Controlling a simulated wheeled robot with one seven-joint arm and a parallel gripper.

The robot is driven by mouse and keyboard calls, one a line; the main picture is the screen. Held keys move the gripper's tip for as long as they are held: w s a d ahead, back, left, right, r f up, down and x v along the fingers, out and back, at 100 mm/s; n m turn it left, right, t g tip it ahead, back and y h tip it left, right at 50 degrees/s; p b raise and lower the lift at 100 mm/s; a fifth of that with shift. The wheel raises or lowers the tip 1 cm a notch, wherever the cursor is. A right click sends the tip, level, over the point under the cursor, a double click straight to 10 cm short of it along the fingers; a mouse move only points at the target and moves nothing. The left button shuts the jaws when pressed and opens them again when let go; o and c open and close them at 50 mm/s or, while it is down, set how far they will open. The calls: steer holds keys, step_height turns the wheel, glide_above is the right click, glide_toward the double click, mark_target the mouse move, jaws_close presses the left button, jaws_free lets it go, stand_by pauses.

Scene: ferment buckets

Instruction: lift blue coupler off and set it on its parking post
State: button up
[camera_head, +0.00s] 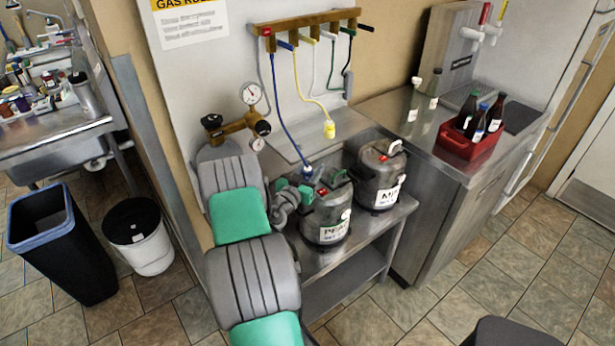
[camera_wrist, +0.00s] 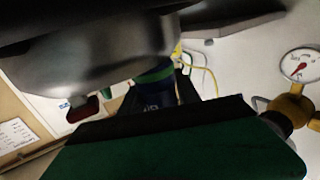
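The blue coupler (camera_head: 307,170) sits at the end of the blue hose, above the left keg (camera_head: 326,226), whose label partly reads "PEA". It appears upright, but its contact with the keg top cannot be made out. My gripper (camera_head: 298,192) is at the left of the coupler, low over that keg. In the wrist view the coupler (camera_wrist: 157,92), dark blue with a green band, is close up between dark finger shapes. Whether they grip it I cannot tell. A yellow coupler (camera_head: 329,129) hangs on its yellow hose near the wall. I cannot clearly identify the blue parking post.
A right keg (camera_head: 380,180) stands close beside the left one on the steel stand (camera_head: 347,251). A gas manifold (camera_head: 305,22) with coloured handles is on the wall above. A regulator with gauges (camera_head: 240,123) is behind my arm. A red bottle crate (camera_head: 462,143) sits on the right counter.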

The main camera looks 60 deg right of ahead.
jaws_close()
steer(key=shift+r, duration=0.2)
stand_by(0.3)
